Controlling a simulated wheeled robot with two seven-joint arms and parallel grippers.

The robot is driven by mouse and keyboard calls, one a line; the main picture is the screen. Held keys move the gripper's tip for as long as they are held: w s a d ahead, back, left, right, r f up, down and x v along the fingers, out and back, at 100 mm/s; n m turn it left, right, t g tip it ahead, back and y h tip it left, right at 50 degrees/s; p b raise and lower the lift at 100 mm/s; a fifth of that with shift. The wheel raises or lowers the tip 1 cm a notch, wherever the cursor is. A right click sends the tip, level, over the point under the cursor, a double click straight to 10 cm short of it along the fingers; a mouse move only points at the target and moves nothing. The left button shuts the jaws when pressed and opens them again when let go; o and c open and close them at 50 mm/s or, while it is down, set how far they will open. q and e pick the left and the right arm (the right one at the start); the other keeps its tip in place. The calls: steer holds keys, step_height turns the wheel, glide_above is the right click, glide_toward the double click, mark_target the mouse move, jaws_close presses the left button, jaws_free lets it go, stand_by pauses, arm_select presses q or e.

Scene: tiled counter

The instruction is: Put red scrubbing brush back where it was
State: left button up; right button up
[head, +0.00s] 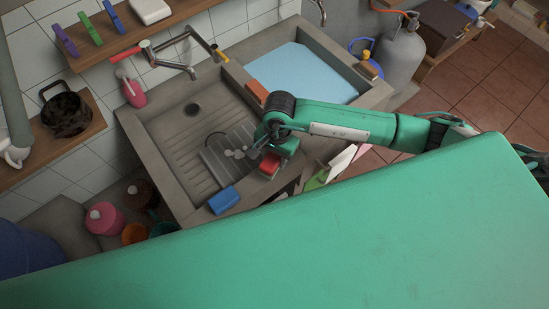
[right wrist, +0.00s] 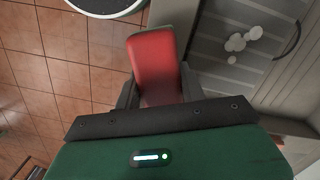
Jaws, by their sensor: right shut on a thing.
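The red scrubbing brush (head: 270,162) is in my right gripper (head: 272,160), low over the front edge of the sink counter. In the right wrist view the red brush (right wrist: 155,65) stands out between the two dark fingers of my right gripper (right wrist: 157,90), which are shut on it. Its lower end is hidden by the gripper body. From these frames I cannot tell whether the brush touches the counter. My left gripper is not in view.
A blue sponge (head: 224,200) lies on the counter's front edge, left of my right gripper. An orange sponge (head: 256,91) lies between the drainer basin (head: 165,135) and the basin of light blue water (head: 303,75). A grey gas cylinder (head: 400,55) stands at the back right.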

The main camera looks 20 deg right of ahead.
mark_target(275, 162)
step_height(275, 162, down, 2)
steer(key=shift+f+p, duration=0.2)
steer(key=shift+p, duration=0.15)
steer(key=shift+f, duration=0.25)
steer(key=shift+f+b, duration=0.25)
steer(key=shift+b, duration=0.1)
steer(key=o, duration=1)
steer(key=shift+r, duration=0.1)
